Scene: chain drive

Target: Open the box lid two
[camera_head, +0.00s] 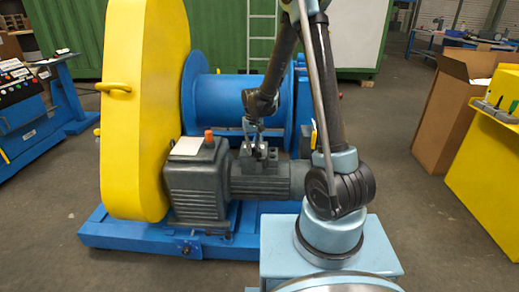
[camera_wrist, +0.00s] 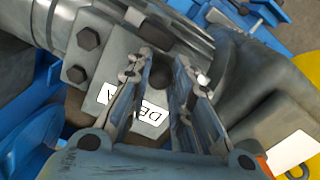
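A small grey box (camera_head: 272,165) sits on top of the grey ribbed motor (camera_head: 285,181), partly hidden by my gripper. In the wrist view its grey plate (camera_wrist: 112,62) carries dark bolts and a white label with partly hidden letters. My gripper (camera_head: 257,150) points down just above this box. In the wrist view the two fingers of my gripper (camera_wrist: 170,75) stand apart on either side of a dark round part (camera_wrist: 160,77). Nothing is visibly held. Whether the fingertips touch the box, and where its lid edge lies, I cannot tell.
A grey gearbox (camera_head: 195,185) with an orange cap (camera_head: 209,135) stands left of the motor. A yellow guard (camera_head: 145,110) and a blue drum (camera_head: 225,100) stand close by. A cardboard box (camera_head: 440,125) and a yellow cabinet (camera_head: 490,165) are on the right.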

